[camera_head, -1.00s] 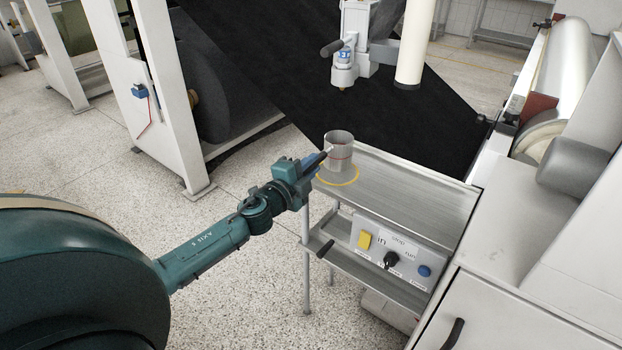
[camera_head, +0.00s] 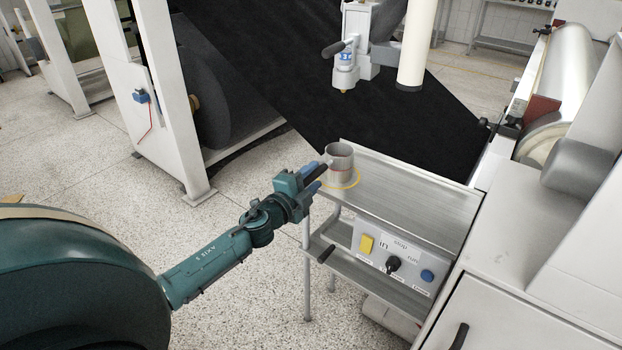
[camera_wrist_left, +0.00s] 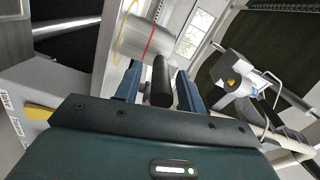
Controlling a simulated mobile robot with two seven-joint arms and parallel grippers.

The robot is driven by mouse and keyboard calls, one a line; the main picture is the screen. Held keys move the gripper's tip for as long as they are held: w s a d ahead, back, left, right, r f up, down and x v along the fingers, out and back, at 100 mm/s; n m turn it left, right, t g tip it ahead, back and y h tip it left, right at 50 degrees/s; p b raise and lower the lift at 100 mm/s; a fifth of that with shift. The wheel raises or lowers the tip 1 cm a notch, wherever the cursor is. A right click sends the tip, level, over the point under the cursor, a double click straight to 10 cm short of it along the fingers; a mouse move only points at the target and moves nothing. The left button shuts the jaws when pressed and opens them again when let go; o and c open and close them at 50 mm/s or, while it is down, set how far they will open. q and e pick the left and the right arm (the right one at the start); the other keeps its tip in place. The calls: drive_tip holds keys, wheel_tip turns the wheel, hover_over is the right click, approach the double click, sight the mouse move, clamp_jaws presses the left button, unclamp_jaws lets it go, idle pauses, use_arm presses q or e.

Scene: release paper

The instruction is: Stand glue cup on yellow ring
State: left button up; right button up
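The grey metal glue cup (camera_head: 341,157), with a red line around it, stands upright on the shelf within the yellow ring (camera_head: 355,183). The ring's front edge shows below the cup; its far part is hidden. My left gripper (camera_head: 314,179) is at the cup's left side, level with its dark handle. In the left wrist view, the blue fingers (camera_wrist_left: 160,88) are apart, one on each side of the black handle (camera_wrist_left: 161,76), with gaps between. The cup (camera_wrist_left: 136,38) appears sideways there. My right gripper is not in view.
The shelf top (camera_head: 415,195) is clear to the right of the cup. A control panel (camera_head: 394,257) with buttons is below it. A grey nozzle unit (camera_head: 347,62) hangs above and behind. A black web (camera_head: 290,85) slopes behind the shelf.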

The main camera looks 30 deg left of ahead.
use_arm(q)
drive_tip(key=shift+r, duration=0.25)
drive_tip(key=s, duration=1.1)
drive_tip(key=s+d+f+n+g+h, duration=0.1)
drive_tip(key=s+d+f+n+g, duration=0.1)
drive_tip(key=s+d+f+n, duration=0.2)
drive_tip(key=s+d+f+n+g+h, duration=0.1)
drive_tip(key=s+d+f+n, duration=0.3)
drive_tip(key=d, duration=0.7)
drive_tip(key=s+d+f+n+g+h, duration=0.2)
drive_tip(key=s+d+f+n+g, duration=0.1)
drive_tip(key=s+d+n, duration=0.2)
drive_tip(key=s+d, duration=0.2)
drive_tip(key=d, duration=0.1)
drive_tip(key=shift+s+f+n+b, duration=0.3)
drive_tip(key=shift+s+f, duration=0.05)
drive_tip(key=shift+f, duration=0.05)
